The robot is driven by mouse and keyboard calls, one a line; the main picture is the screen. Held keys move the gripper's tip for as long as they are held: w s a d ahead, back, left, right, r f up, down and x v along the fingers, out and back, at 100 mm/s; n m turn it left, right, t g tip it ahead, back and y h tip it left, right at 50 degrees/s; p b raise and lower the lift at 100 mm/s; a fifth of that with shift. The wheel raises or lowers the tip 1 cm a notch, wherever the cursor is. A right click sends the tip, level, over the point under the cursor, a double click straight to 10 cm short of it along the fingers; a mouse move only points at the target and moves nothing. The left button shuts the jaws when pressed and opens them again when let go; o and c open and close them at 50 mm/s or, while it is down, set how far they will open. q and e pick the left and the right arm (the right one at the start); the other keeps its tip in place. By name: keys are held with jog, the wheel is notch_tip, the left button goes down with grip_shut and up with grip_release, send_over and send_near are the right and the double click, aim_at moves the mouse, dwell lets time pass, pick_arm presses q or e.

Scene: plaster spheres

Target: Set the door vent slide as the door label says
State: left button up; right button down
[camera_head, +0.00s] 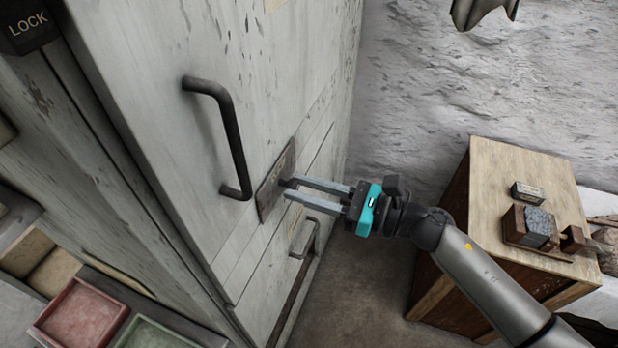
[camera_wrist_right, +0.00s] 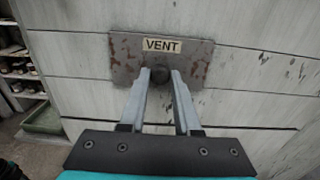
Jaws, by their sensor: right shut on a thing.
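The vent slide is a rusty grey plate (camera_head: 267,198) low on the pale, chipped door (camera_head: 225,130). In the right wrist view the plate (camera_wrist_right: 195,62) carries a "VENT" label (camera_wrist_right: 162,45) and a dark round knob (camera_wrist_right: 160,75). My right gripper (camera_head: 288,188) is shut on the knob, one finger on each side of it. In the right wrist view its fingers (camera_wrist_right: 160,80) meet the knob at the plate's lower middle. My left gripper is not in view.
A black bar handle (camera_head: 228,120) stands out left of the plate, and a smaller grey handle (camera_head: 305,240) is below it. A dark "LOCK" block (camera_head: 28,30) is at upper left. Red (camera_head: 80,318) and green trays sit lower left. A wooden cabinet (camera_head: 500,170) holds small items at right.

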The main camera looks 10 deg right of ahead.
jog(key=shift+s+a+f, duration=0.15)
jog(key=shift+s+a, duration=0.05)
jog(key=c, duration=0.8)
grip_release()
jog(key=shift+o, duration=0.9)
jog(key=shift+d, duration=0.2)
jog(key=b+v, duration=0.2)
jog(key=v, duration=1.3)
jog(key=shift+b, duration=0.4)
